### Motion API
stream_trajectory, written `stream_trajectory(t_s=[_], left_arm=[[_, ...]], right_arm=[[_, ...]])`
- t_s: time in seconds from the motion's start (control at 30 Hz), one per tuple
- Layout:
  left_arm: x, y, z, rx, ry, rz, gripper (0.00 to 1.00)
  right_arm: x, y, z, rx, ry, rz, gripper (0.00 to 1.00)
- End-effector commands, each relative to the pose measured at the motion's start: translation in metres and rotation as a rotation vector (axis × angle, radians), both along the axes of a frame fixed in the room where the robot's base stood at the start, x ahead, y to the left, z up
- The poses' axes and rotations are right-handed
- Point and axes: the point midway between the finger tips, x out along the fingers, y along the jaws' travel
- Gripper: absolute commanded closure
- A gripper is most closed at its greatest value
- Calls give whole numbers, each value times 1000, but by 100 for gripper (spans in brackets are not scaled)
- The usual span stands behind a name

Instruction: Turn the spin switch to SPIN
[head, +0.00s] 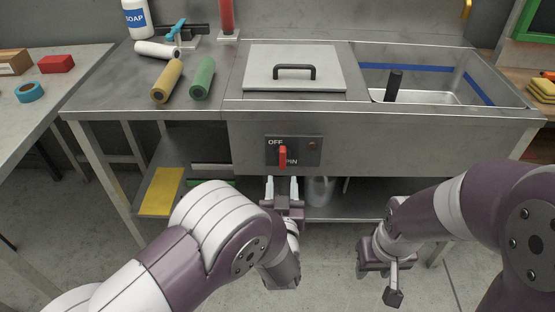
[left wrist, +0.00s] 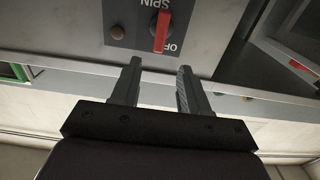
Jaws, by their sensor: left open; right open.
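The switch panel (head: 305,158) is a dark plate on the front of the steel unit, with OFF at its upper left and a partly covered SPIN below. The red spin switch lever (head: 283,156) stands upright in the picture and hides part of SPIN. In the left wrist view the lever (left wrist: 161,32) appears beside an inverted OFF, ahead of the fingers. My left gripper (head: 282,181) is open and empty just below the panel, its fingers (left wrist: 159,68) apart from the lever. My right gripper (head: 380,284) is open and empty, lower right, away from the panel.
A lid with a black handle (head: 294,72) covers the unit's left part; an open basin (head: 425,97) is at right. A bucket (head: 320,190) is on the lower shelf.

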Motion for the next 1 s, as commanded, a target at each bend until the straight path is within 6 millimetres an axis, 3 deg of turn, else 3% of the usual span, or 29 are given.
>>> stream_trajectory(t_s=[0.2, 0.33, 0.5, 0.73, 0.77, 0.9, 1.0], left_arm=[[57, 1, -4, -2, 0, 2, 55], [81, 0, -3, -2, 1, 0, 55], [96, 0, -1, 0, 2, -2, 55], [97, 0, -1, 0, 3, -2, 55], [97, 0, -1, 0, 3, -2, 59], [97, 0, -1, 0, 3, -3, 100], [97, 0, -1, 0, 3, -2, 100]], right_arm=[[0, 0, -16, 0, 0, 0, 57], [0, 0, -21, 0, 0, 0, 57], [0, 0, -22, 0, 0, 0, 57], [0, 0, -22, 0, 0, 0, 57], [0, 0, -22, 0, 0, 0, 57], [0, 0, -22, 0, 0, 0, 57], [0, 0, -22, 0, 0, 0, 57]])
